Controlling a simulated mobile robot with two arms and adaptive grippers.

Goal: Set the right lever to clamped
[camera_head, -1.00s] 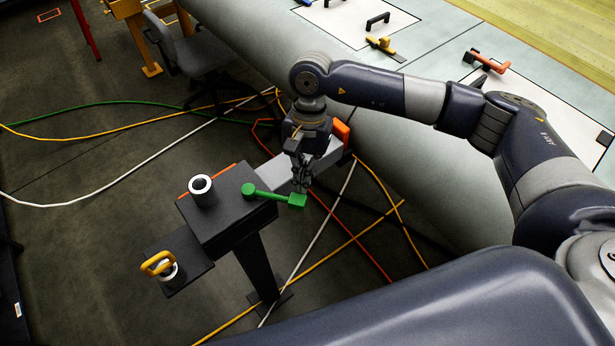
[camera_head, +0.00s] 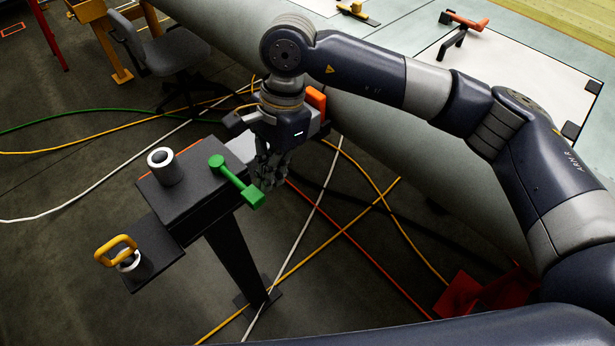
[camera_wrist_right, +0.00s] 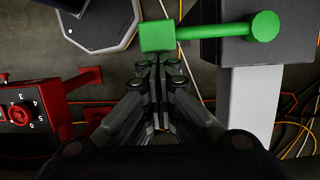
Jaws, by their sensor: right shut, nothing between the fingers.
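A green lever (camera_head: 234,179) sits on a dark fixture block (camera_head: 190,190) on a post. It has a round knob at one end and a square block at the other, and lies diagonally, its square end past the block's edge. My right gripper (camera_head: 268,184) is shut and empty beside the square end. In the right wrist view, the closed fingertips (camera_wrist_right: 157,62) are right at the green lever's square end (camera_wrist_right: 157,37); whether they touch it I cannot tell. No marking shows which position is clamped. My left gripper is out of view.
A white-topped cylinder (camera_head: 162,167) stands on the fixture block, and a yellow handle (camera_head: 116,248) is on a lower plate. A large grey cylinder (camera_head: 370,150) lies behind. Cables cross the floor.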

